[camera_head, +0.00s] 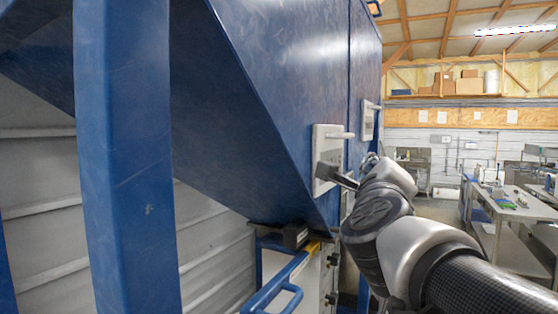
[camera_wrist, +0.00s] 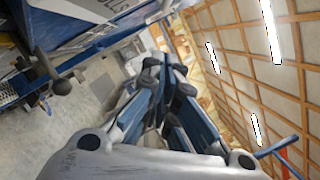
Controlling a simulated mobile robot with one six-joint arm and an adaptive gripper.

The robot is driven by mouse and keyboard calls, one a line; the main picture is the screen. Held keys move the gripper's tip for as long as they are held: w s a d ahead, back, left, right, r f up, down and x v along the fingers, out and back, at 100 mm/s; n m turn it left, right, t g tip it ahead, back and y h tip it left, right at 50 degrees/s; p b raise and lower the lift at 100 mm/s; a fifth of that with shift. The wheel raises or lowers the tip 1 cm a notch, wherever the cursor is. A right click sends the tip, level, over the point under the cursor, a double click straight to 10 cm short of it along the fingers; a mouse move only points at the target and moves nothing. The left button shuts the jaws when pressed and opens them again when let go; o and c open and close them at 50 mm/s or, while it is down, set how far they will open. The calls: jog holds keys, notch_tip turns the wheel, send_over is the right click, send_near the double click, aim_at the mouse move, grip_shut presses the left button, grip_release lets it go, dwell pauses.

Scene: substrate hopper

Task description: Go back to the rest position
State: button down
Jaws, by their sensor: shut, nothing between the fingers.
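The large blue hopper (camera_head: 270,75) fills the middle of the head view, with its sloping side towards me. A pale panel with a handle (camera_head: 327,150) is on its face, and a second pale panel (camera_head: 369,120) sits farther along. My arm reaches in from the lower right of the head view, and its wrist is close to the hopper face. In the wrist view my gripper (camera_wrist: 164,72) is shut and empty, its fingers together. In the head view the gripper is mostly hidden behind my wrist. Whether it touches the hopper cannot be told.
A blue post (camera_head: 125,160) stands at the near left. A blue tubular handle (camera_head: 275,290) and pale cabinet are below the hopper. A dark knob (camera_wrist: 61,87) shows at left in the wrist view. Workbenches (camera_head: 510,205) stand at the right, with open floor before them.

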jog(key=s+a+f+n+g+y, duration=0.2)
jog(key=s+a+f+n+y, duration=0.15)
jog(key=f+n, duration=0.35)
jog(key=s+a+f+n+g+y, duration=0.25)
jog(key=s+a+f+n, duration=0.2)
jog(key=f+n, duration=0.25)
jog(key=s+a+f+n+g+y, duration=0.25)
jog(key=a+f+n+y, duration=0.2)
jog(key=f+n, duration=0.25)
jog(key=s+d+f+n+g+h, duration=0.1)
jog(key=s+d+f+n+g, duration=0.1)
jog(key=s+f, duration=0.6)
jog(key=s+d+f+n+g+h, duration=0.2)
jog(key=s+f+n+g, duration=0.2)
jog(key=s+f+n, duration=0.3)
jog(key=s+f, duration=0.1)
jog(key=s, duration=0.2)
jog(key=shift+d+f+g, duration=0.25)
jog(key=shift+f+g, duration=0.15)
